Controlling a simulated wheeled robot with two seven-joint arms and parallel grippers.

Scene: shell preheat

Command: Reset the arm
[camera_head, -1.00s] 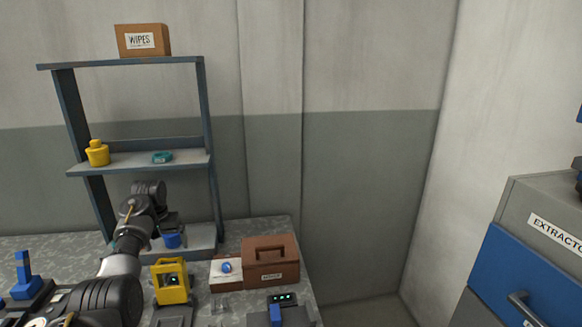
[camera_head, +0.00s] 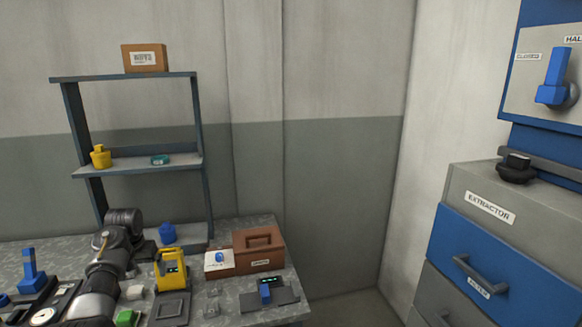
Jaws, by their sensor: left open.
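My left arm (camera_head: 103,275) comes up from the lower left over the worktable, its black wrist bent beside the shelf rack. My left gripper (camera_head: 136,244) is open, dark and partly hidden by the wrist. A small blue container (camera_head: 168,233) stands to its right on the rack's bottom level, apart from the gripper. My right gripper is not in view.
The rack (camera_head: 122,78) holds a wipes box (camera_head: 145,58), a yellow container (camera_head: 101,157) and a teal item (camera_head: 160,160). A yellow device (camera_head: 171,269) and brown case (camera_head: 258,250) crowd the table. An extractor cabinet (camera_head: 488,205) stands right.

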